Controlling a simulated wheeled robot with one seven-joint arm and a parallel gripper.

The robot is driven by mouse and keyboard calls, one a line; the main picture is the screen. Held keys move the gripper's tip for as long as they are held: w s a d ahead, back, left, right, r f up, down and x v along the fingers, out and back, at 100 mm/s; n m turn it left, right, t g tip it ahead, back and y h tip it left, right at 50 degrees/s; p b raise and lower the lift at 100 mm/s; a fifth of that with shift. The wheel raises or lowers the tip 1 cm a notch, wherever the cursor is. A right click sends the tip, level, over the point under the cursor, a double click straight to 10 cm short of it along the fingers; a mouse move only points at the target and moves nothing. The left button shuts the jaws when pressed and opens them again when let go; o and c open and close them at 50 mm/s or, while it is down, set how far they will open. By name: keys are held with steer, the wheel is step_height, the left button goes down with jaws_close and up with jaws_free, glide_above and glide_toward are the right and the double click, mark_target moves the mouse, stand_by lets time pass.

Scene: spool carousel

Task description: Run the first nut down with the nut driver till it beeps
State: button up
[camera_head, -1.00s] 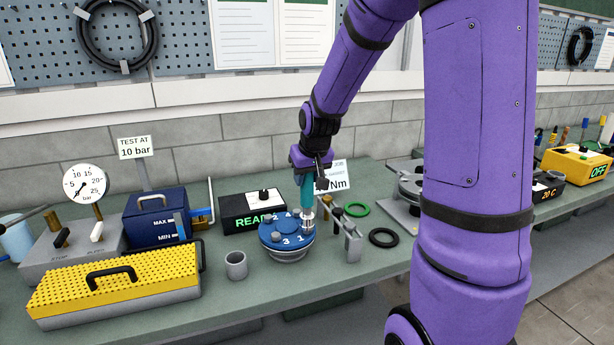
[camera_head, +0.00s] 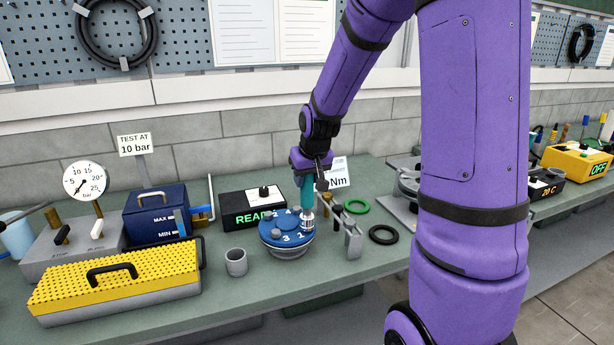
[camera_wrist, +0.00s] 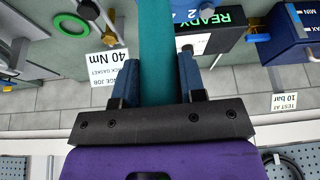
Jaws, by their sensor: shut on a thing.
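My gripper (camera_head: 308,168) is shut on the teal nut driver (camera_head: 307,192), which stands upright with its metal socket down at the right side of the blue numbered flange (camera_head: 280,232), by the number 1. In the wrist view my gripper (camera_wrist: 158,85) has its blue fingers on both sides of the teal nut driver (camera_wrist: 157,40). The socket hides whatever nut or stud is under it. Other studs or nuts stand on the flange near 2 and 3. The black controller box (camera_head: 253,210) behind the flange shows green letters reading READY, its end partly hidden in the head view.
A grey metal rack (camera_head: 353,243) stands right of the flange, near a black ring (camera_head: 383,235) and a green ring (camera_head: 356,206). A grey cup (camera_head: 236,262) and a yellow-topped box (camera_head: 115,282) stand to the left. A card reading 40 Nm (camera_wrist: 105,58) stands behind.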

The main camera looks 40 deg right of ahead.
steer(key=shift+f, duration=0.55)
stand_by(0.6)
